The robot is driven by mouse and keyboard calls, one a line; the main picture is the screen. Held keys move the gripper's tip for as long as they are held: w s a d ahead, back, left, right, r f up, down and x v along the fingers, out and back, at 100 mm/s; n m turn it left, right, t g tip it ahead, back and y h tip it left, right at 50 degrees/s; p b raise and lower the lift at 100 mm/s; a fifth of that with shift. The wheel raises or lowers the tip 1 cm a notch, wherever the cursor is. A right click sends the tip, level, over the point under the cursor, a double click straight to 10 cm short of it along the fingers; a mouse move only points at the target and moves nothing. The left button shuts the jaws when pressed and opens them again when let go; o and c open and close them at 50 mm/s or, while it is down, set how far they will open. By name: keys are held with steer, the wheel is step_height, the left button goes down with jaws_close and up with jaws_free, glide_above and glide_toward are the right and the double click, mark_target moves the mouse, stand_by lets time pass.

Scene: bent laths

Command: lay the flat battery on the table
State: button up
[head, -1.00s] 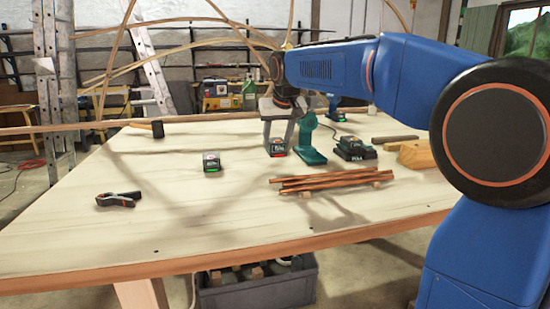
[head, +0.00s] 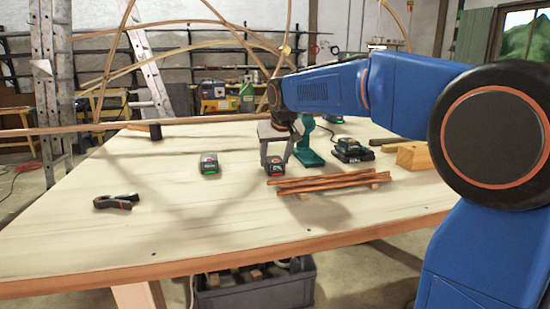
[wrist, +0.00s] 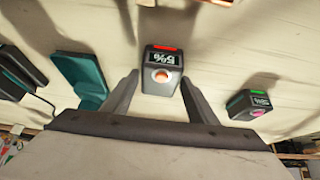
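The flat battery (wrist: 161,72) is a dark block with a red light strip and a display reading about 5%. In the head view the flat battery (head: 276,166) is low between the fingers of my gripper (head: 276,158), just behind the wooden sticks. Whether its underside touches the table (head: 170,225) is hard to tell. A second battery (head: 208,163) with a green strip stands to the left; it also shows in the wrist view (wrist: 254,104).
Close by are a teal tool (head: 308,145), a black charger (head: 351,150) and bundled sticks (head: 325,183). A clamp (head: 116,201) lies at left, a mallet (head: 155,130) behind it, and a wood block (head: 415,156) at right. The table's front left is clear.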

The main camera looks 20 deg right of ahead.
steer(key=shift+o, duration=0.6)
steer(key=shift+r, duration=0.25)
steer(key=v, duration=1.1)
steer(key=shift+s+r, duration=0.25)
steer(key=shift+r, duration=0.1)
